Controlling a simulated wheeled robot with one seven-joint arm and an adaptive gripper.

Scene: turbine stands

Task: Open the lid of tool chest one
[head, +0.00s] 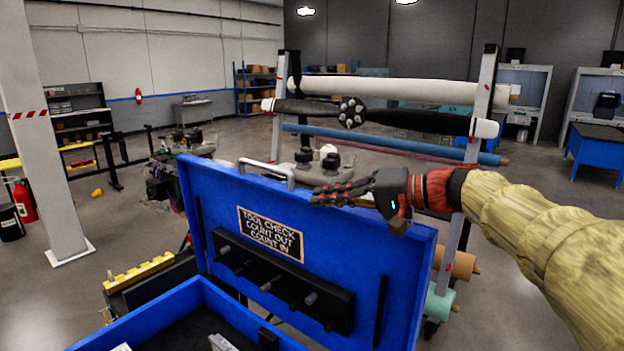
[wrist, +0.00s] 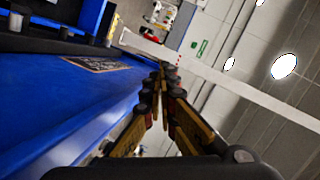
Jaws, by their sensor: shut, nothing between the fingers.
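The blue tool chest (head: 190,308) stands in front of me with its lid (head: 200,190) raised steeply. The inside of the lid faces me and carries a sign reading "TOOL CHECK COUNT OUT COUNT IN" (head: 270,235). A metal handle (head: 266,170) sits at the lid's top edge. My gripper (head: 318,196) is shut and empty at the lid's top edge, right of the handle. In the wrist view the shut fingers (wrist: 165,75) lie beside the blue lid (wrist: 100,105). I cannot tell whether they touch it.
Behind the lid stands a rack with a propeller (head: 352,112) and long rolls (head: 400,145). A white post (head: 45,150) and a red fire extinguisher (head: 24,201) are at the left. Floor at the left is mostly open.

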